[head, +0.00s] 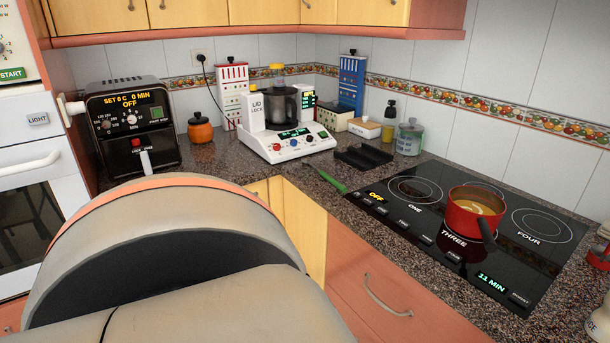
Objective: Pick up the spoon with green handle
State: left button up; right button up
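The spoon with the green handle (333,182) lies on the speckled countertop near its front edge, just left of the black cooktop. Its green handle points towards the cooktop's left corner, and a thin dark part runs from it up and left. A large pale rounded part of my own arm fills the lower left of the head view. Neither of my grippers shows, and nothing is touching the spoon.
A black cooktop (420,222) carries a red pot (470,212) with its handle towards the front. A dark rack (363,157) and a white food processor (290,135) stand behind the spoon. A black air fryer (132,125) stands left. Cabinet drawers (370,285) lie below.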

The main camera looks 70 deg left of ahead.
aim_at(339, 186)
jog(key=u, duration=2)
